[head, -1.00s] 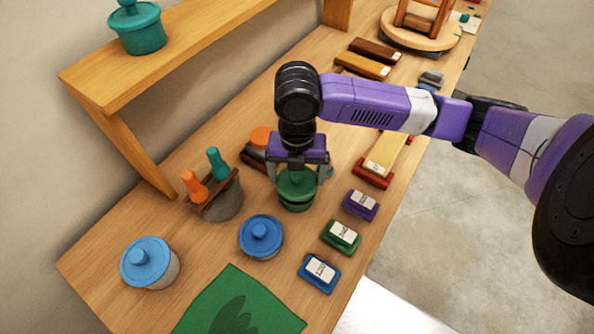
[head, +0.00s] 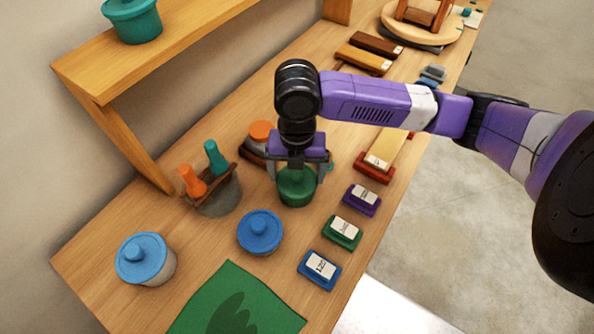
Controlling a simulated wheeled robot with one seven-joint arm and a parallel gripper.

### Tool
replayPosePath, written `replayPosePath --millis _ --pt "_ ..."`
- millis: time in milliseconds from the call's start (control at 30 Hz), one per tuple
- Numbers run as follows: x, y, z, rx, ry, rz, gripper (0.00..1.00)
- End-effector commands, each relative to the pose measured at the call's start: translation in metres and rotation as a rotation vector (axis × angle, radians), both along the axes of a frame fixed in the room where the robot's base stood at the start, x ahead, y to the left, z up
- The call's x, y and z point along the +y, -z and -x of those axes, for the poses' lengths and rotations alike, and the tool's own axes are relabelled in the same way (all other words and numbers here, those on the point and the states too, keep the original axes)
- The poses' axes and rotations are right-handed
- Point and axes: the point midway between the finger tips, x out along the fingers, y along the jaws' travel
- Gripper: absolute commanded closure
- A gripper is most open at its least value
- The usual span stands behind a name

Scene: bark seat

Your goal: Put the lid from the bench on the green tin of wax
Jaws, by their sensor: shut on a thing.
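The green tin of wax (head: 297,202) stands on the bench, below my gripper and partly hidden by what I hold. My gripper (head: 298,172) points down and is shut on a green lid (head: 296,184), its fingers coming down on either side. The lid is over the tin, level as far as I can see. The two look to meet, with no clear gap, but I cannot tell whether the lid is fully seated. My gripper hides the lid's top.
Near the tin are a blue lidded tin (head: 261,232), a grey pot (head: 219,197) with orange and teal handled tools, and purple (head: 362,200), green (head: 342,232) and blue (head: 319,270) labelled blocks. A blue-lidded jar (head: 146,260) and green cloth (head: 236,305) lie nearer. A shelf (head: 150,60) stands behind.

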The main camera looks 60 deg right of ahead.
Motion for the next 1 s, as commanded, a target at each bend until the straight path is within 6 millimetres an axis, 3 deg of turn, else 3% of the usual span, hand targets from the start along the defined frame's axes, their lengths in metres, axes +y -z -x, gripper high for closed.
replayPosePath --millis 1000 --pt "0.0 0.013 0.0 0.0 0.0 0.0 0.49"
